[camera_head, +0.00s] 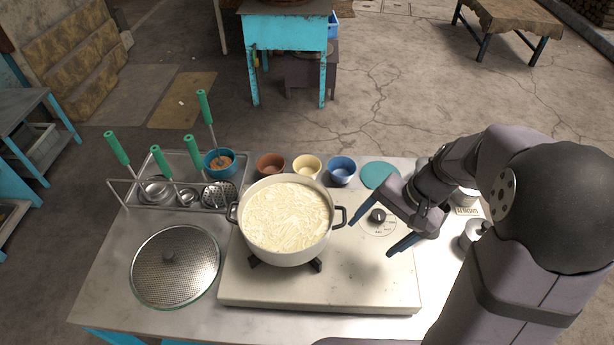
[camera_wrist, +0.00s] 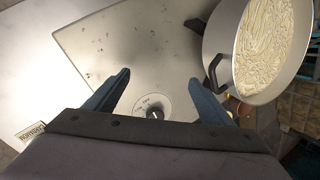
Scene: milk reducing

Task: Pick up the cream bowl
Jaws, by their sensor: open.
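The cream bowl (camera_head: 307,167) is a small pale-yellow bowl. It stands on the table behind the pot, between a brown bowl (camera_head: 271,165) and a blue bowl (camera_head: 342,169) in the head view. My gripper (camera_head: 371,236) is open and empty. It hangs over the right part of the stove, near the knob, to the right of and nearer than the cream bowl. In the wrist view my gripper's fingers (camera_wrist: 160,98) are spread over the stove top with nothing between them. I cannot make out the cream bowl clearly in the wrist view.
A teal disc (camera_head: 379,174) lies right of the blue bowl. A tool rack (camera_head: 150,196) and a round lid (camera_head: 176,268) are at left.

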